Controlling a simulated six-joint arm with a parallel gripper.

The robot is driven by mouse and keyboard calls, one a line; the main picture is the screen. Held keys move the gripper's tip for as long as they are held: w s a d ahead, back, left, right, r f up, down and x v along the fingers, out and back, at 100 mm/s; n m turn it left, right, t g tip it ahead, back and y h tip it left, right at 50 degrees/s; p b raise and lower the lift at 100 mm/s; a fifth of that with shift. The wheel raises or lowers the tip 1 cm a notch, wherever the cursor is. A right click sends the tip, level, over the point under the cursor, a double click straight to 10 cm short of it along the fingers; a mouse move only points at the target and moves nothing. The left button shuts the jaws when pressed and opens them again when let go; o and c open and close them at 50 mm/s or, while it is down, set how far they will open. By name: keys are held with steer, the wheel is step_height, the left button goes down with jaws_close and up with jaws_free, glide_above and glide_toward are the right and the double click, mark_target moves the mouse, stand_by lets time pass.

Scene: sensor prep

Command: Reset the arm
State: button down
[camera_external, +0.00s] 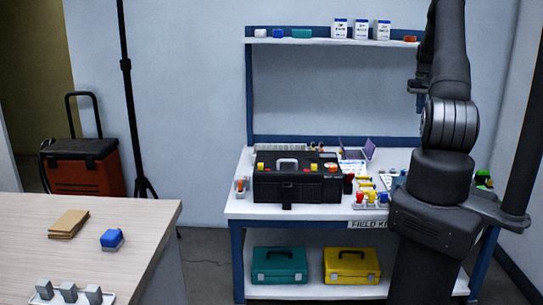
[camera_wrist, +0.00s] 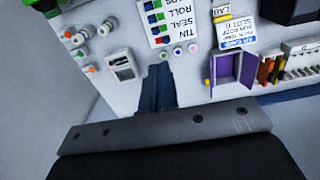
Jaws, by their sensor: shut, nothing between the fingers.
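My gripper (camera_wrist: 157,70) shows in the wrist view as two dark fingers close together, with nothing seen between them. In the external view my gripper (camera_external: 419,104) is small and dark, raised high at the right, above the workbench (camera_external: 240,207) and clear of the things on it. My arm stands upright at the right and hides part of the bench.
A black toolbox (camera_external: 287,187) stands on the bench, with small coloured parts beside it. A purple open holder (camera_wrist: 232,68) and a label card (camera_wrist: 172,22) show in the wrist view. A shelf (camera_external: 320,41) holds white containers. A wooden table (camera_external: 140,215) is at left.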

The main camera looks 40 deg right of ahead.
step_height(320, 180, down, 7)
steer(key=shift+r, duration=0.2)
steer(key=c, duration=0.9)
jaws_free()
steer(key=o, duration=0.7)
steer(key=shift+w+d+r+m, duration=0.15)
steer(key=shift+d+r+m, duration=0.1)
steer(key=shift+m, duration=0.15)
steer(key=shift+o, duration=1)
steer(key=w+d+r+m, duration=0.4)
steer(key=r+m, duration=0.3)
steer(key=m, duration=0.8)
steer(key=shift+w+d+r+m, duration=0.15)
steer(key=shift+w+r+m, duration=0.05)
steer(key=shift+r+m, duration=0.1)
step_height(320, 180, down, 9)
steer(key=m, duration=0.1)
steer(key=shift+w+d+m, duration=0.15)
steer(key=shift+w+m, duration=0.05)
steer(key=shift+m, duration=0.1)
